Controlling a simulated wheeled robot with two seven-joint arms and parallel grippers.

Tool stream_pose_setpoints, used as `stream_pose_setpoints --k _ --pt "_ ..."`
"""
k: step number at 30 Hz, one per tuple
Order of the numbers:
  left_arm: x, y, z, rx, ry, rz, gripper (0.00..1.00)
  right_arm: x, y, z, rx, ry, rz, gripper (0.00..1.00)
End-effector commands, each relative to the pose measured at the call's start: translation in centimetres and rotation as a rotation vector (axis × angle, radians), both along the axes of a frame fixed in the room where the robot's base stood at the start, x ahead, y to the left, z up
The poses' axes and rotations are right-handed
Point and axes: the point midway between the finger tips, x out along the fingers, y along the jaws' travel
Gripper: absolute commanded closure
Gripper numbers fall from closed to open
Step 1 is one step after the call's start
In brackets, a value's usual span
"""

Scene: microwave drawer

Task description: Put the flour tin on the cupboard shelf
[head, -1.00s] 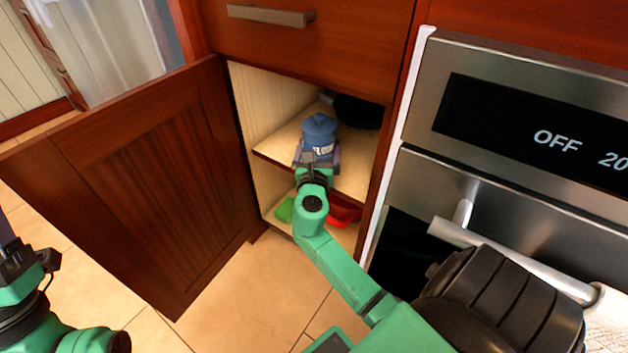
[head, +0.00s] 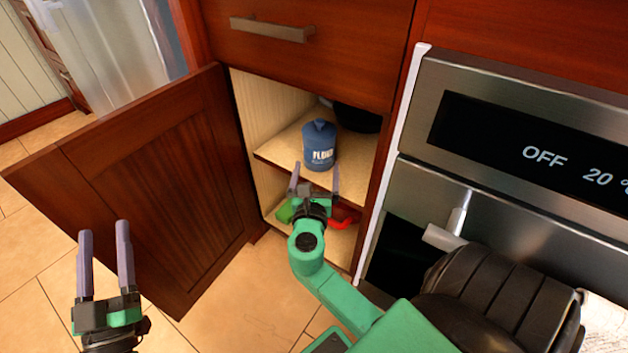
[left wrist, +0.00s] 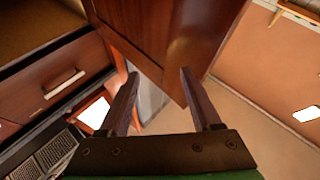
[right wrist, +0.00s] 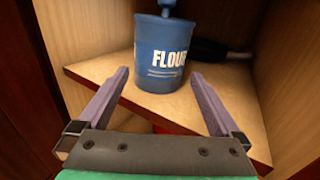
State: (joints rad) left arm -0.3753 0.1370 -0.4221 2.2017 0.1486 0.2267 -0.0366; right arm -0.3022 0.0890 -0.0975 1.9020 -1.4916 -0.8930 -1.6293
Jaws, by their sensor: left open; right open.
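The blue flour tin (head: 320,150) stands upright on the upper cupboard shelf (head: 284,147), near its front. It also shows in the right wrist view (right wrist: 164,58), lettering facing out, with the shelf (right wrist: 235,88) under it. My right gripper (head: 316,168) is open and empty, just in front of the shelf and apart from the tin. Its two fingers (right wrist: 158,88) point toward the tin in the right wrist view. My left gripper (head: 104,230) is open and empty at the lower left, in front of the open door. Its fingers also show in the left wrist view (left wrist: 159,80).
The cupboard door (head: 150,180) stands open to the left. A dark pan (head: 357,118) lies behind the tin on the shelf. Green (head: 285,213) and red (head: 345,217) items lie in the lower compartment. The oven (head: 520,150) is at the right.

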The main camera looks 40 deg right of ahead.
Motion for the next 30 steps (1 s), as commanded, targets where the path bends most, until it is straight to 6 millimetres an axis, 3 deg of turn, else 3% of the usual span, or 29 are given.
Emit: stream_pose_setpoints --k 15,20,30 --pt "-3.1 -1.3 -13.1 0.064 0.392 -0.055 0.35 -3.6 3.6 0.1 0.000 0.001 0.000 0.00" --pt "-3.9 -1.4 -14.7 0.071 0.436 -0.062 0.35 -4.1 4.0 0.1 -0.001 0.000 0.000 0.00" --pt "-3.9 -1.4 -14.8 0.072 0.439 -0.061 0.35 -4.1 4.0 0.0 -0.001 -0.001 0.000 0.00"
